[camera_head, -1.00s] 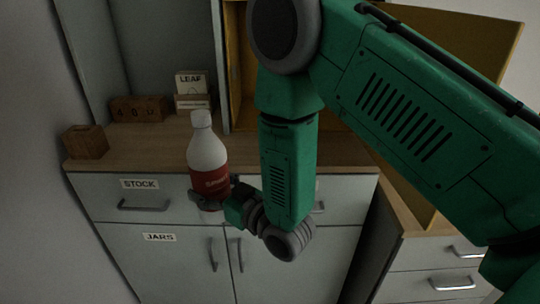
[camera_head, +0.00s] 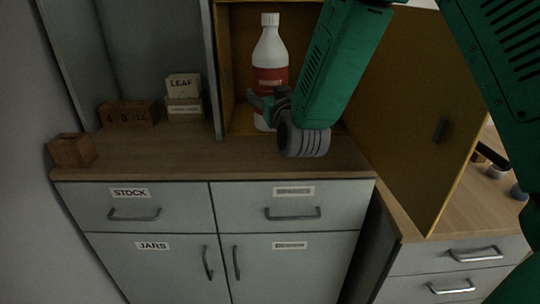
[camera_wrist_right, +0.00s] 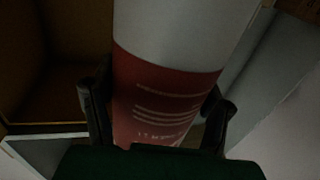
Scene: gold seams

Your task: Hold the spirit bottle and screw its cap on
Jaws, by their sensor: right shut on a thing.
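The spirit bottle (camera_head: 269,52) is white with a red label and is upright. A white cap-like top (camera_head: 270,19) sits on its neck; I cannot tell how tightly. My right gripper (camera_head: 262,103) is shut around the lower part of the bottle. In the right wrist view the red label (camera_wrist_right: 160,100) fills the space between the two dark fingers. The bottle is at the opening of the yellow-lined cupboard (camera_head: 235,45); I cannot tell whether its base touches the shelf. My left gripper is out of view.
The wooden counter (camera_head: 200,158) is clear in front of the cupboard. Wooden number blocks (camera_head: 128,114), a LEAF card box (camera_head: 184,90) and a small wooden box (camera_head: 72,150) stand at the left. The open yellow door (camera_head: 415,120) is at the right.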

